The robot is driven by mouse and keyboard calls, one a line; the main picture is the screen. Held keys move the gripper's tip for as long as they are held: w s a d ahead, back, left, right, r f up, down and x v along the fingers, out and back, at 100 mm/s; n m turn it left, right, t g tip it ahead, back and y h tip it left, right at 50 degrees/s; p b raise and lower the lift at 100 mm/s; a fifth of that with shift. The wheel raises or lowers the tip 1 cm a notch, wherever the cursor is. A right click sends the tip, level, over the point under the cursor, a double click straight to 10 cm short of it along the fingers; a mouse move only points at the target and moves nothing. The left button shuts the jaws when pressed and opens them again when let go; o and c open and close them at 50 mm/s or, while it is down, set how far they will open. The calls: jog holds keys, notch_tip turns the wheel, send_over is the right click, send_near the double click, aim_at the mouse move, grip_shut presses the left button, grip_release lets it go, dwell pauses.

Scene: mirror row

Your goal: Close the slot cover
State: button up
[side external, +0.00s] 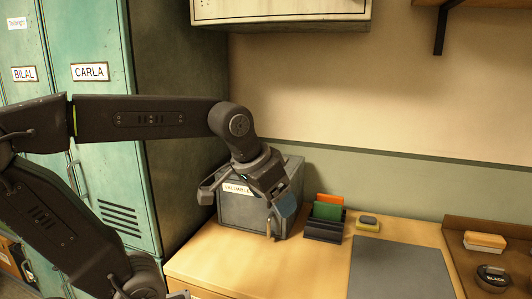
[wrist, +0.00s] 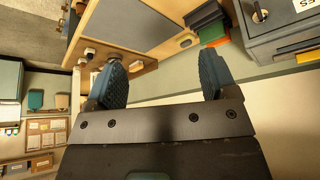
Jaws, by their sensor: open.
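A grey metal box (side external: 240,214) with a white label stands on the desk against the wall; the label is partly covered and I cannot read it fully. A small brass-coloured part (side external: 269,230) shows at its front. The box also appears at the top right of the wrist view (wrist: 275,42), with a small metal part (wrist: 259,15) on its face. I cannot make out the slot cover or its position. My gripper (side external: 246,198) is open, its fingers spread in front of the box in the side view. In the wrist view my gripper (wrist: 161,73) has nothing between its fingers.
A dark holder with orange and green cards (side external: 328,206) stands right of the box. A wall cabinet (side external: 280,10) hangs above, and teal lockers (side external: 100,120) stand at the left.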

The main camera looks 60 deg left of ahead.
jog(key=w+a+r+n+g+y, duration=0.1)
jog(key=w+a+r+n, duration=0.15)
jog(key=w+a, duration=0.5)
jog(key=w+a+r+n+y, duration=0.15)
jog(key=w+a+r, duration=0.25)
jog(key=a, duration=0.6)
jog(key=w+a+n+g, duration=0.1)
jog(key=w+a+n, duration=0.15)
jog(key=a, duration=1.45)
jog(key=shift+n, duration=0.35)
jog(key=x, duration=0.8)
jog(key=s+x, duration=0.1)
jog(key=x, duration=0.3)
jog(key=shift+a+f, duration=0.15)
jog(key=shift+f, duration=0.35)
jog(key=shift+c, duration=0.4)
